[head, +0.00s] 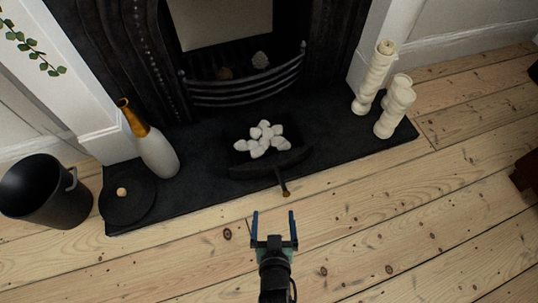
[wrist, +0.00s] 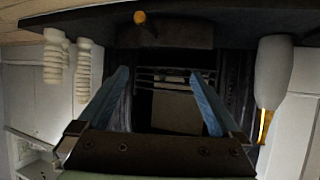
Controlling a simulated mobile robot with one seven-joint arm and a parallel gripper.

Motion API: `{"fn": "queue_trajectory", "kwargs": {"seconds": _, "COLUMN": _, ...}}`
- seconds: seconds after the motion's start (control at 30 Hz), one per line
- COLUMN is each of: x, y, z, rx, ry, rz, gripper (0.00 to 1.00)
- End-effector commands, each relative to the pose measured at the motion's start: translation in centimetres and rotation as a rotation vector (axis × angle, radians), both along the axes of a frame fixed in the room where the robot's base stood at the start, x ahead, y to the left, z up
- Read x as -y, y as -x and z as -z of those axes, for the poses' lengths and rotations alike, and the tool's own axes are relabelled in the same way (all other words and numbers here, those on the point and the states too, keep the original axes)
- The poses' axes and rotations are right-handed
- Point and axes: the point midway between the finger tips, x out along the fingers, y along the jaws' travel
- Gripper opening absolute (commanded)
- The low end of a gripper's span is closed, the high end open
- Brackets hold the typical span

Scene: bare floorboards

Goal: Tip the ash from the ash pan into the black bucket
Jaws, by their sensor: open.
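The black ash pan (head: 292,163) sits on the dark hearth in front of the grate, with several whitish lumps (head: 262,138) heaped in it. Its handle (head: 283,188) has a brass-coloured end and points toward my gripper. The black bucket (head: 42,205) stands upright on the floorboards at far left; its inside looks dark. My gripper (head: 273,214) is open and empty, short of the handle end and apart from it. In the wrist view, which appears upside down, the pan's front (wrist: 172,32) and brass handle end (wrist: 146,18) show at the top, beyond the open fingers (wrist: 159,76).
A round black disc with a pale knob (head: 128,201) lies on the hearth beside the bucket. A white and amber bottle (head: 155,150) stands between disc and pan. Cream candlesticks (head: 396,108) stand at the hearth's right. The curved grate bar (head: 246,97) is behind the pan. Front floorboards are clear.

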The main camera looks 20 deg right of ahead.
Motion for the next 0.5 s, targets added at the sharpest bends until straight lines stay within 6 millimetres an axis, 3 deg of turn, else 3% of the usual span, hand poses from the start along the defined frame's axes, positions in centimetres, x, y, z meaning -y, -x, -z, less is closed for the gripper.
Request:
{"fn": "queue_trajectory", "kwargs": {"seconds": 0.3, "x": 1.5, "y": -5.0, "z": 3.1, "rx": 0.003, "ry": 0.002, "rz": -0.002, "gripper": 1.0}}
{"fn": "queue_trajectory", "kwargs": {"seconds": 0.5, "x": 2.1, "y": -7.1, "z": 4.0, "rx": 0.002, "ry": 0.001, "rz": -0.001, "gripper": 1.0}}
